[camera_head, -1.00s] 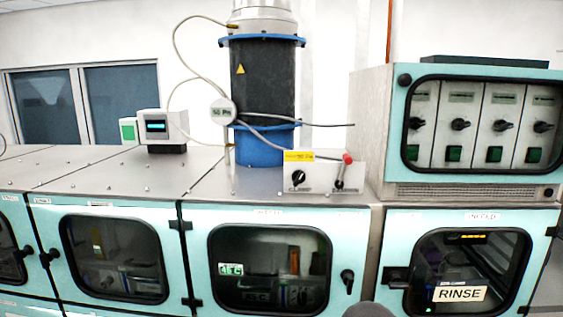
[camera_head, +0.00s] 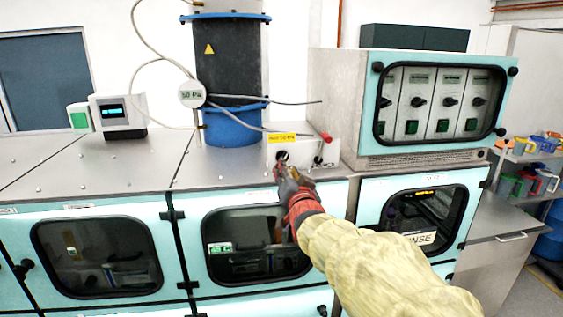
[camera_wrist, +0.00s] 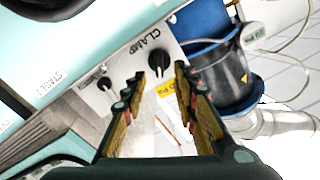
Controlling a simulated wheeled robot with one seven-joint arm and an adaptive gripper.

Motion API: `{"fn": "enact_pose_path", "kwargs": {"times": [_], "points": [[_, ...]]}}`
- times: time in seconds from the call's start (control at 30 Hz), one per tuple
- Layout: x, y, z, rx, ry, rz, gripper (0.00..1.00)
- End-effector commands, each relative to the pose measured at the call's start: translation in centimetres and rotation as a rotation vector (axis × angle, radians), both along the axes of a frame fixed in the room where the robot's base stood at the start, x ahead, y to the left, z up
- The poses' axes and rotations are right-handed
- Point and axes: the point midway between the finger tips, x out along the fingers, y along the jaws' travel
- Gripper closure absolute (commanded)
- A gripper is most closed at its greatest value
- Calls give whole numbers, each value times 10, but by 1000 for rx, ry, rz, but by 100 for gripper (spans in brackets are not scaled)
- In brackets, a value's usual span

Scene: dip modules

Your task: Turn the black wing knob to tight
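The black wing knob (camera_wrist: 159,62) sits on the white control box, under the word CLAMP in the wrist view. It also shows small and partly covered in the head view (camera_head: 282,156). I cannot read a "tight" mark beside it. My gripper (camera_wrist: 161,72) is open in the wrist view, its two fingers on either side of the knob in the picture. Whether the fingers touch it I cannot tell. In the head view my gripper (camera_head: 280,172) is just in front of the box, below the knob.
A second control with a red-tipped lever (camera_head: 326,138) stands on the box right of the knob. A blue and black column (camera_head: 232,90) with thin hoses and a round "50 Pa" tag (camera_head: 192,94) is behind. A switch cabinet (camera_head: 345,100) stands to the right.

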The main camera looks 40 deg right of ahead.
Motion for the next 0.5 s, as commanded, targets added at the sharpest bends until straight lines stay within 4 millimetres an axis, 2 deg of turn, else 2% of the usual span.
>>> {"fn": "enact_pose_path", "kwargs": {"times": [0.3, 0.5], "points": [[38, -23, 0, 0, 4, 0, 71], [54, -33, 0, 0, 4, 1, 71]]}}
